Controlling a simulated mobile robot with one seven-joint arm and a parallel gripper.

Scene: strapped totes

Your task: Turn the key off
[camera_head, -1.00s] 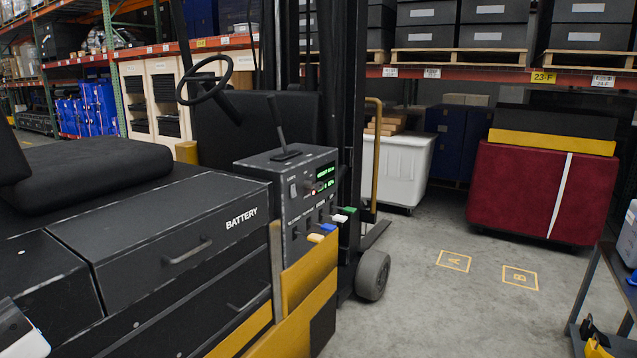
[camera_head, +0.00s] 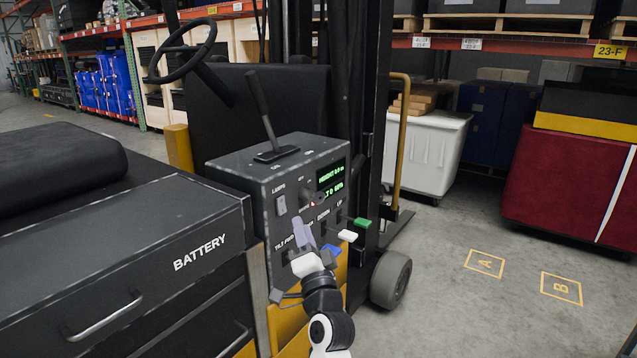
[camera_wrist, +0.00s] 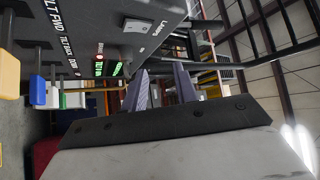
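The forklift's dark control panel (camera_head: 268,205) faces right, with a lit green display (camera_head: 331,178). A small key (camera_head: 319,199) sits in the panel's face below the display, near a small red light. In the wrist view, the panel (camera_wrist: 85,25) is sideways at the upper left, with its green display (camera_wrist: 117,69); I cannot clearly tell the key's angle there. My gripper (camera_head: 303,232) is in front of the panel, below and left of the key and apart from it. In the wrist view, its two grey-purple fingers (camera_wrist: 162,78) are spread with nothing between them.
White, blue and green levers (camera_head: 347,236) stick out near my gripper, and a rocker switch (camera_head: 281,204) is left of the key. A tall lever (camera_head: 262,110) stands on top. The mast (camera_head: 366,120) is behind. Open floor (camera_head: 440,300) lies to the right.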

